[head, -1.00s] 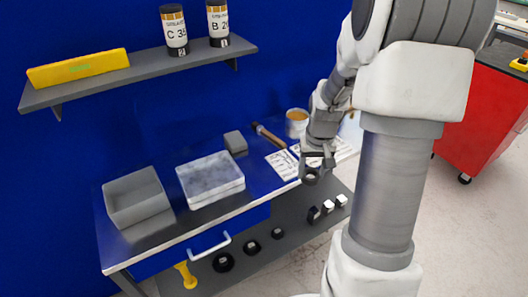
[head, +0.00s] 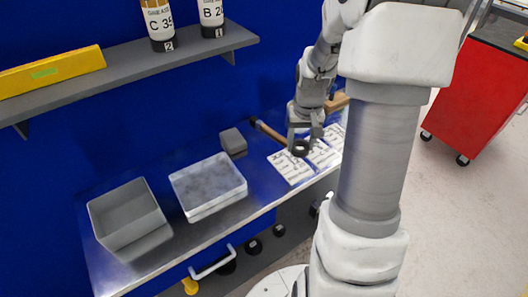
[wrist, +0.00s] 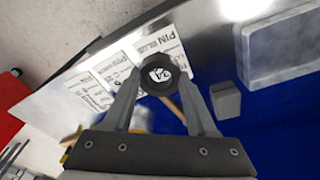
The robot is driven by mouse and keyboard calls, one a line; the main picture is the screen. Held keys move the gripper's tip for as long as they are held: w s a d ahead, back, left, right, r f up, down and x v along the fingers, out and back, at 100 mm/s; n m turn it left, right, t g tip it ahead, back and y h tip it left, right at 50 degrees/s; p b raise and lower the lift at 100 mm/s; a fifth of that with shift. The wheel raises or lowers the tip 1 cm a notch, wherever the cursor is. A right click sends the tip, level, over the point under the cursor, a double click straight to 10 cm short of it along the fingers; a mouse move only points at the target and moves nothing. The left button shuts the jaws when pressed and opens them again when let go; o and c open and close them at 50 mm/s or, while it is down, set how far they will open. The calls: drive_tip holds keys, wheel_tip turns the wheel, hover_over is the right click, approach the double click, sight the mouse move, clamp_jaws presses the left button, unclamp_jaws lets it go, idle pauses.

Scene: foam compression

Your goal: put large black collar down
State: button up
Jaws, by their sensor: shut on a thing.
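The large black collar (head: 300,148) is a dark ring held between the fingertips of my gripper (head: 304,136) in the head view. It hangs over the printed white cards (head: 292,169) on the metal bench top. In the wrist view both fingers of my gripper (wrist: 157,82) close on the sides of the collar (wrist: 148,87). White with dark marks shows at the collar's middle. The cards (wrist: 165,43) lie beyond it in that view. I cannot tell whether the collar touches the cards.
A grey open bin (head: 127,232), a pale foam tray (head: 210,202), a small grey block (head: 233,142) and a hammer (head: 268,132) are on the bench top (head: 250,195). Black rings (head: 254,247) sit on the lower shelf. A red cabinet (head: 475,90) stands to the right.

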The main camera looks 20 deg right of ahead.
hover_over(263, 169)
wheel_tip(263, 169, down, 6)
drive_tip(key=shift+s+f, duration=0.15)
drive_tip(key=shift+f+b, duration=0.35)
drive_tip(key=shift+f, duration=1.8)
drive_tip(key=o, duration=1.4)
drive_tip(key=shift+c, duration=0.2)
drive_tip(key=shift+r, duration=0.15)
